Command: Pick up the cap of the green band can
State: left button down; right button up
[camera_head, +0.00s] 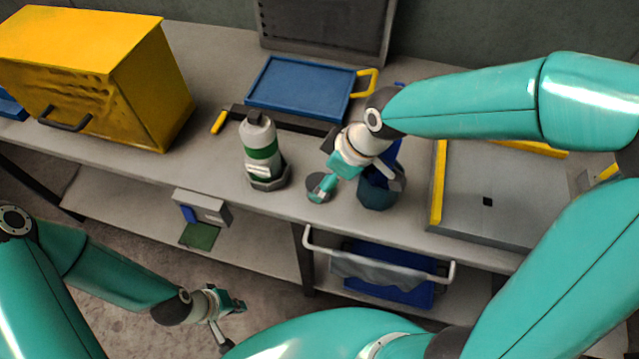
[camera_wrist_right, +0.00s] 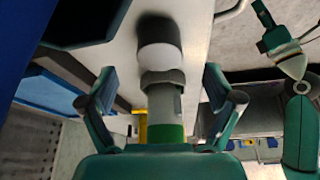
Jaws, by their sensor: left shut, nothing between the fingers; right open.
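The green band can (camera_head: 262,153) stands upright on the table, white with a green band, its foot in a dark holder (camera_head: 268,184). Its dark cap (camera_head: 254,118) sits on top. My right gripper (camera_head: 325,163) is open, to the right of the can and apart from it. The right wrist view is roughly upside down; there the can (camera_wrist_right: 166,104) shows beyond and between the open fingers, its top hidden by my gripper's body. My left gripper (camera_head: 230,308) is shut and empty, low in front of the table.
A blue tray (camera_head: 300,83), a yellow cabinet (camera_head: 90,75) and a grey tray (camera_head: 480,210) occupy other parts of the table.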

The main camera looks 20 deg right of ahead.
aim_at(319, 183)
jog(key=x, duration=0.5)
jog(key=shift+d+r, duration=0.1)
jog(key=c, duration=0.9)
